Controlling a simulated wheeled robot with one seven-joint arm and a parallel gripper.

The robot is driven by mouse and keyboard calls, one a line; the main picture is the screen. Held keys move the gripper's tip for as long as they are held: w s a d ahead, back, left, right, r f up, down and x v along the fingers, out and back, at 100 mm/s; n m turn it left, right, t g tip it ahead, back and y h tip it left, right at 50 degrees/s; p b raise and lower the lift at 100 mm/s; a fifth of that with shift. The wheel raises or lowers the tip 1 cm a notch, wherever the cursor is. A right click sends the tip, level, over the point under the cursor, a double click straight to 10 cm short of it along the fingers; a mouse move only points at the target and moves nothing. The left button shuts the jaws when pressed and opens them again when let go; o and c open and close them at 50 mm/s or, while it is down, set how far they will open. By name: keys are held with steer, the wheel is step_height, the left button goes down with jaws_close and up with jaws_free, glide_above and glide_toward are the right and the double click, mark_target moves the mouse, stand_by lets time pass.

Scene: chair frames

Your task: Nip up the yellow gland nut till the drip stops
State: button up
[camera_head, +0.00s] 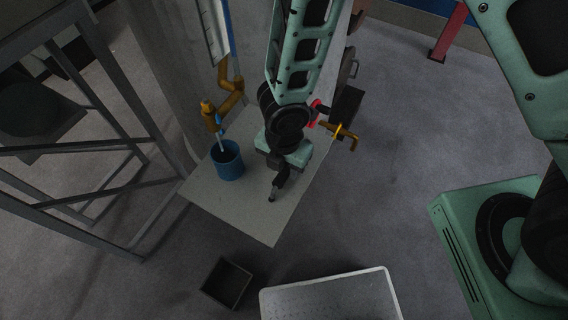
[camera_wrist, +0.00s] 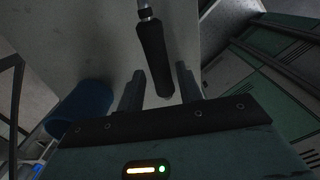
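A yellow ring-shaped nut (camera_head: 338,131) shows on the brass pipework beside the bench, just right of my arm; part of that pipework is hidden behind the arm. A red handwheel (camera_head: 317,107) is next to it. My gripper (camera_head: 277,180) points down over the grey bench. In the wrist view my gripper (camera_wrist: 159,78) has its two fingers apart. A tool with a black handle (camera_wrist: 153,55) and a metal shank (camera_wrist: 145,13) lies between them, with narrow gaps at both sides. I cannot tell its working end. No clear drip can be made out at the nut.
A blue bucket (camera_head: 228,163) stands on the bench (camera_head: 248,217), under a brass tap (camera_head: 209,112). A metal frame (camera_head: 110,95) is at left. A dark open box (camera_head: 227,283) and a grey tray (camera_head: 330,298) are in front of the bench.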

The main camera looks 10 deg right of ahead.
mark_target(285, 170)
steer(key=shift+f+b, duration=0.35)
steer(key=shift+f, duration=0.4)
steer(key=shift+r, duration=0.15)
steer(key=shift+c, duration=1.4)
jaws_close()
steer(key=shift+r+p, duration=2.5)
steer(key=shift+r, duration=0.15)
steer(key=shift+f, duration=0.1)
steer(key=shift+d, duration=0.1)
